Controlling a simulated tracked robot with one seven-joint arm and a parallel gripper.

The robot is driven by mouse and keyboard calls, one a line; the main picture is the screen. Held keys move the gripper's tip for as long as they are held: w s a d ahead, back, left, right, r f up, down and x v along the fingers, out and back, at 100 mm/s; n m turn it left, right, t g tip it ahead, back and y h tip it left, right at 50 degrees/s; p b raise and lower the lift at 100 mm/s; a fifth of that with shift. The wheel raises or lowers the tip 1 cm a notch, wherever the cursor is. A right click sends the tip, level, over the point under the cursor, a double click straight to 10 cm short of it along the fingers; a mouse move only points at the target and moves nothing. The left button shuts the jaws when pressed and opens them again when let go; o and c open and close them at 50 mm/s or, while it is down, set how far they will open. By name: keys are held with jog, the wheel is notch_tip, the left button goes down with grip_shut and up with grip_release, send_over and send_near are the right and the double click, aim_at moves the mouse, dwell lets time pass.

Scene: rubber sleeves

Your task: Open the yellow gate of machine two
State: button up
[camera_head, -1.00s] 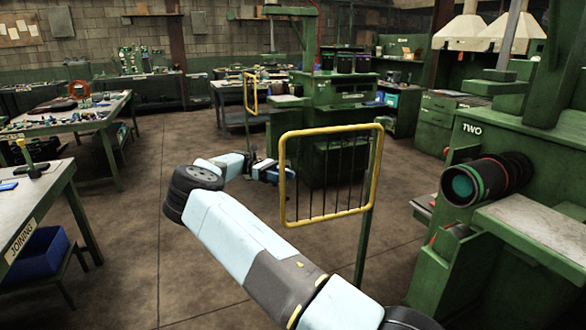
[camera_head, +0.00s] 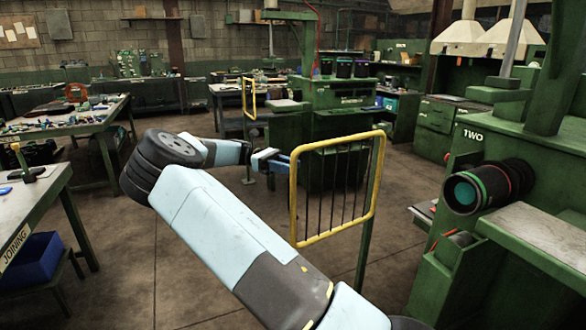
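The yellow gate (camera_head: 336,234) of machine two is a yellow tube frame with thin dark upright bars. My gripper (camera_head: 283,161) is at the upper part of the gate's left upright. Its blue fingers meet or overlap that upright in the picture. Whether they are closed around it is too small to tell.
A bench marked JOINING (camera_head: 38,205) stands at the left, with a blue bin (camera_head: 32,258) below. Another green machine (camera_head: 325,110) with a similar yellow gate (camera_head: 249,98) stands behind. Open floor lies between the bench and my arm.

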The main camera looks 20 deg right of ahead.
aim_at(296, 166)
jog(key=s, duration=0.1)
jog(key=s+r, duration=0.2)
jog(key=shift+s, duration=0.3)
jog(key=shift+s+f, duration=0.15)
jog(key=shift+f, duration=0.25)
jog(key=shift+s+r, duration=0.35)
jog(key=shift+s, duration=0.2)
jog(key=shift+s+r, duration=0.3)
jog(key=shift+s, duration=0.55)
